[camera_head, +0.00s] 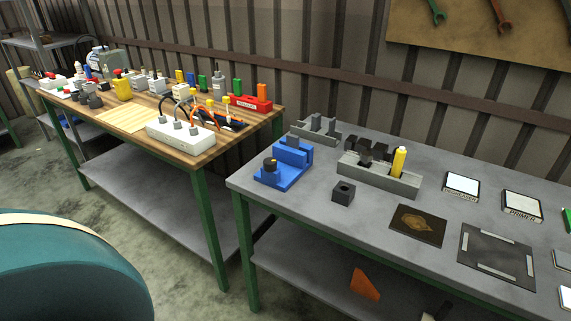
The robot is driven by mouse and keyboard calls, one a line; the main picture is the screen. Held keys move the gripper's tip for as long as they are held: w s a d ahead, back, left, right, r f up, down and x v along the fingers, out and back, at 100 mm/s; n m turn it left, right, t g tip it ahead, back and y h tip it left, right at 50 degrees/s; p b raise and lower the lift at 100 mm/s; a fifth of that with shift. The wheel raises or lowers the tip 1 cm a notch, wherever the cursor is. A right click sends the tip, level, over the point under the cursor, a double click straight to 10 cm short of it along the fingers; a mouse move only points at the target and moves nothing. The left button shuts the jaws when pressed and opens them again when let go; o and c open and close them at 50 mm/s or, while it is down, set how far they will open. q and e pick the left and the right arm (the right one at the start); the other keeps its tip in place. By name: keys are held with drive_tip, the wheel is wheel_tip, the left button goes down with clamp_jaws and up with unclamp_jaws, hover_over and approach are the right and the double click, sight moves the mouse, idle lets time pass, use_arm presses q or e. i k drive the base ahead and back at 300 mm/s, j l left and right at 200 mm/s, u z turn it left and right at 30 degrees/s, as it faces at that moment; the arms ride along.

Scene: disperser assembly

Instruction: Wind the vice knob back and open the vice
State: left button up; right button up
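The blue vice (296,155) stands at the left end of the grey workbench, near its front left corner. A dark round knob (270,164) with a yellowish mark sits on its left side. The vice's blocks look close together, but the picture is too small to tell how wide the jaw gap is. I cannot see anything held in it. Neither of my grippers is in view.
The grey bench (360,216) also holds a black block (343,192) with a hole, a grey rack (378,178) with a yellow cylinder (399,160), and a dark mat (417,225). A crowded wooden-topped bench (122,119) stands to the left.

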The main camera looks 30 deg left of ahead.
sight(269, 163)
drive_tip(key=i+j+u, duration=0.1)
drive_tip(key=j+u, duration=0.2)
drive_tip(key=j, duration=1.35)
